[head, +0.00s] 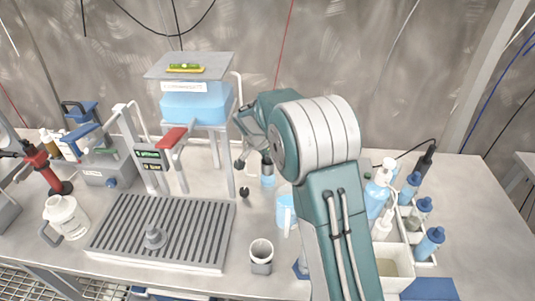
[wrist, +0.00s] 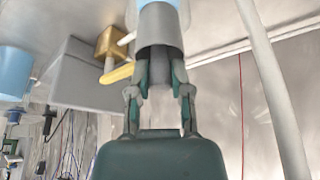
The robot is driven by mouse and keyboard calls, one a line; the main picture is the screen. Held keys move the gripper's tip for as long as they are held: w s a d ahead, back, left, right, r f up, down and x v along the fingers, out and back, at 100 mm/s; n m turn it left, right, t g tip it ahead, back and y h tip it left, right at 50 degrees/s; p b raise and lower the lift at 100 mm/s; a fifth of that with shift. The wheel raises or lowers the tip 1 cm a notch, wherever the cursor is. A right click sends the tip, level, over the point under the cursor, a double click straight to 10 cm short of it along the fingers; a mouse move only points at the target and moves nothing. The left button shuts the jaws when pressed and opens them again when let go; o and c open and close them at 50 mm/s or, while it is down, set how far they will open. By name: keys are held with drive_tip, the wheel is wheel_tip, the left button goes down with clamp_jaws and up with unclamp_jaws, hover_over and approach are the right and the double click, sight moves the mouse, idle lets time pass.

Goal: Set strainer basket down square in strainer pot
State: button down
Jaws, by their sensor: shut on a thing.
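My gripper (head: 265,154) is over the middle of the bench, pointing down, partly behind my own arm. In the wrist view my gripper (wrist: 160,75) has its two fingers closed in at the end of a grey, round-walled piece, which I take to be the strainer basket (wrist: 160,24). Its far end shows light blue. It also shows in the head view (head: 267,168) as a small grey and blue cylinder, upright as far as I can tell. A grey open-topped cup (head: 261,254) at the bench front may be the strainer pot; I cannot be sure.
A ribbed grey drain tray (head: 160,232) lies left of the cup. A stand with a blue tank (head: 197,106) rises behind. A light blue jug (head: 287,212) stands beside my arm. A bottle caddy (head: 412,225) is at right. The bench's far right is clear.

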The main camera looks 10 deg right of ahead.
idle(0.4)
drive_tip(key=shift+f, duration=1.4)
drive_tip(key=shift+c, duration=2.4)
unclamp_jaws()
drive_tip(key=o, duration=0.5)
